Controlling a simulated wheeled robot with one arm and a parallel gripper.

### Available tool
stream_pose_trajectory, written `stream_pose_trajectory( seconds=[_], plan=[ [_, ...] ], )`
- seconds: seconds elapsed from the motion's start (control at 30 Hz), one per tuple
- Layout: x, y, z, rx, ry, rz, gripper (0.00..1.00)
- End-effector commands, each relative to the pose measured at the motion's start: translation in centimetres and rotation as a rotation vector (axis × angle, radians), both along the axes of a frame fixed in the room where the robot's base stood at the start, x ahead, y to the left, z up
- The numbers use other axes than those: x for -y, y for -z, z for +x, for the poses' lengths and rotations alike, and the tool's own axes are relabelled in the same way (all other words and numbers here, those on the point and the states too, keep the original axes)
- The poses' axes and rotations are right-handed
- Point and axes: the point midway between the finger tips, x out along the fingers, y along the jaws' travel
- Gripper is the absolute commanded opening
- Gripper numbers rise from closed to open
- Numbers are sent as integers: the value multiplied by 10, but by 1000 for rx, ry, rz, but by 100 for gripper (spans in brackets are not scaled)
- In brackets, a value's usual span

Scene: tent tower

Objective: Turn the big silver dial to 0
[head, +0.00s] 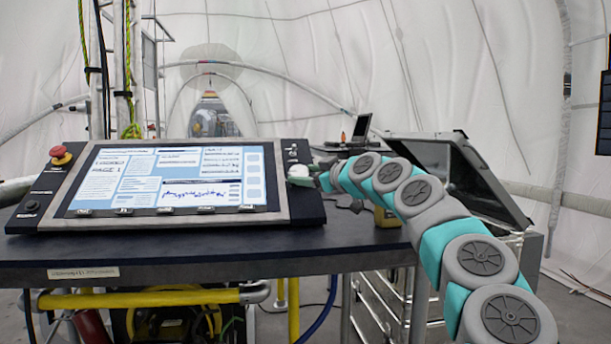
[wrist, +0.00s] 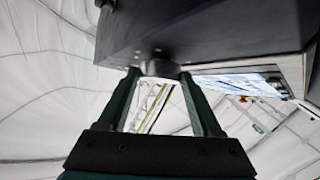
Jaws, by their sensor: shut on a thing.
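The big silver dial (head: 298,171) is at the right end of the control console, where a pale rounded shape shows beside the black side panel. My gripper (head: 308,180) reaches it from the right, small and partly merged with the dial in the head view. In the wrist view, the two dark green fingers of my gripper (wrist: 159,76) stand on either side of the dial (wrist: 160,68), which juts from the dark panel, and are shut on it. I cannot read the dial's marks or its setting.
The console's lit screen (head: 165,180) lies left of the dial, with a red stop button (head: 60,155) at its far left. The console stands on a dark table (head: 200,250). An open grey case (head: 455,170) stands behind my arm at right.

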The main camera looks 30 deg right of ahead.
Motion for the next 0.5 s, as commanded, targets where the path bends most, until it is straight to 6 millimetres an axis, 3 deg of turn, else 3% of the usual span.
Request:
stream_pose_trajectory(
  seconds=[0.5],
  plan=[
    [1, -1, 1, -17, -87, -60, 11]
  ],
)
